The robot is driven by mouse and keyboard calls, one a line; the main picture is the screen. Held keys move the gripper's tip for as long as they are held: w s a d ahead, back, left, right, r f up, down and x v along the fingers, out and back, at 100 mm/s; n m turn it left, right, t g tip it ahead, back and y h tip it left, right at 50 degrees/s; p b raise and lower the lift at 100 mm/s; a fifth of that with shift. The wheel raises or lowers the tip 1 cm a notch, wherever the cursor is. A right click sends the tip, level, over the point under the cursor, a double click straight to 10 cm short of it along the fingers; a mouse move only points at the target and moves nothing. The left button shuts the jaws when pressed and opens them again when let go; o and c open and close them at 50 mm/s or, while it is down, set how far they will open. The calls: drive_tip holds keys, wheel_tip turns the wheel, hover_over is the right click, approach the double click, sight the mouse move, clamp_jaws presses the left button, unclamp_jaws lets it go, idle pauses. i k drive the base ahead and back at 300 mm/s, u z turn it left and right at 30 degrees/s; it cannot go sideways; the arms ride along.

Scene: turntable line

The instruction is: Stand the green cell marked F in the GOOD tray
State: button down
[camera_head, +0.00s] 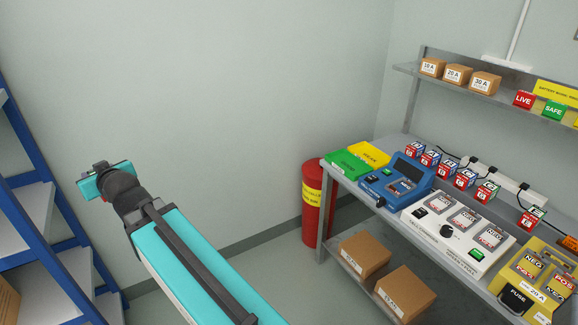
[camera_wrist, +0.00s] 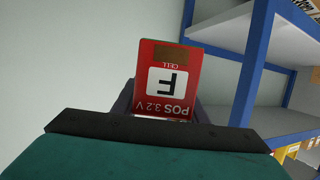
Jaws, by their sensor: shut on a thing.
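My gripper (camera_head: 104,184) is raised at the left in the head view, far from the bench. The wrist view shows the cell marked F (camera_wrist: 168,82) between my gripper's jaws. Its facing side is red, with a white label reading F, upside down in that view, and "POS 3.2 V". In the head view the cell is mostly hidden behind the gripper. A green tray-like piece (camera_head: 347,163) lies at the bench's left end, beside a yellow one (camera_head: 370,154). Their lettering is too small to read, so I cannot tell which is marked GOOD.
The bench (camera_head: 322,172) at right carries a blue device (camera_head: 395,182), a white device (camera_head: 457,228), a yellow device (camera_head: 536,283) and a row of several cells (camera_head: 448,169). A red bin (camera_head: 312,212) stands at its left end. Blue shelving (camera_head: 40,225) is close left of my gripper.

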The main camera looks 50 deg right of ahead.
sight(348, 165)
drive_tip(key=k, duration=1.45)
drive_tip(key=z, duration=1)
drive_tip(key=i, duration=1.15)
